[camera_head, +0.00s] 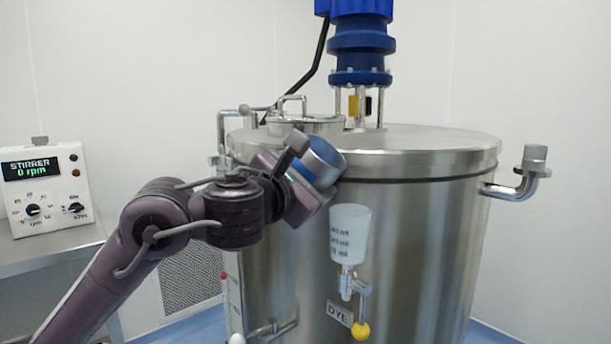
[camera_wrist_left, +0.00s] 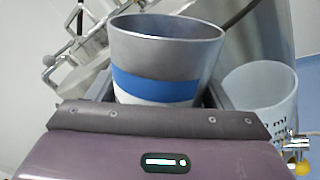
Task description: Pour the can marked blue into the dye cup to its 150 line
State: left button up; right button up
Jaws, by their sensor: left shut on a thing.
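My left gripper (camera_head: 301,178) is shut on a metal can with a blue band (camera_head: 322,160). It holds the can tilted, mouth toward the upper right, above and a little left of the dye cup. In the left wrist view the can (camera_wrist_left: 165,50) sits between the fingers; no liquid shows in its mouth. The translucent white dye cup (camera_head: 349,235) is upright on the tank front, with dark marks too small to read surely. It also shows in the left wrist view (camera_wrist_left: 262,90). Its fill level cannot be told. My right gripper is not in view.
A large steel tank (camera_head: 420,250) with a blue stirrer motor (camera_head: 361,45) stands behind the cup. Below the cup are a valve with a yellow knob (camera_head: 361,331) and a DYE tag (camera_head: 339,313). A stirrer box (camera_head: 45,185) reading 0 rpm is at the left.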

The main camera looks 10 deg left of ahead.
pick_arm(q)
jog(key=shift+f+m, duration=0.25)
jog(key=shift+m, duration=0.35)
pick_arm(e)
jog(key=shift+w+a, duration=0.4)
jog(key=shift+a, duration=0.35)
pick_arm(q)
jog(key=shift+f, duration=0.1)
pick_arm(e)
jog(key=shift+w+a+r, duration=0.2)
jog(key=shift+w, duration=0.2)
